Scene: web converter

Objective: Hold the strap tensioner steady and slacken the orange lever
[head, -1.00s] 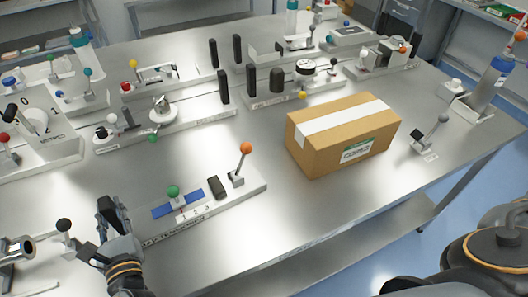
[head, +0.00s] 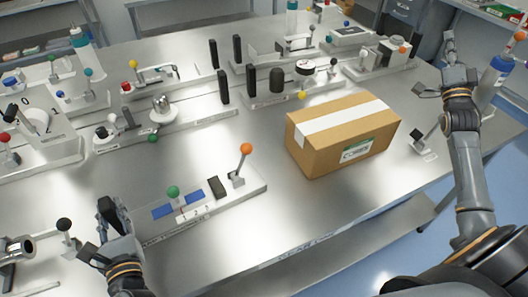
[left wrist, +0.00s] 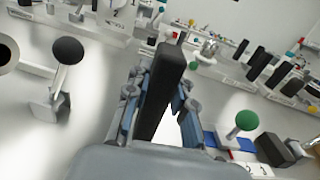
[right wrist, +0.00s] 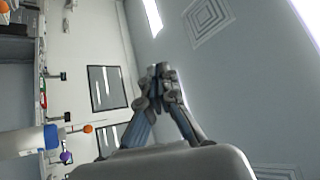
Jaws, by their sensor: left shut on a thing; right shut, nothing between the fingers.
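The strap tensioner (head: 235,202) is a light base lying slantwise at the front of the steel table. It carries blue strap pieces (head: 163,211), a green-knobbed lever (head: 173,192), a black block (head: 217,187) and the orange-knobbed lever (head: 245,150) near its right end, standing up with a slight lean. My left gripper (left wrist: 160,100) is shut on a black upright handle (left wrist: 170,70) at the tensioner's left end. My right gripper (head: 455,72) is shut and empty, raised beyond the table's right side, far from the orange lever; its closed fingertips show in the right wrist view (right wrist: 160,70).
A taped cardboard box (head: 343,140) stands right of the orange lever. A small grey-knobbed lever (head: 425,140) and a blue bottle (head: 492,80) are near the right edge. A black-knobbed lever (head: 65,226) stands left of my left gripper. Other fixtures line the back.

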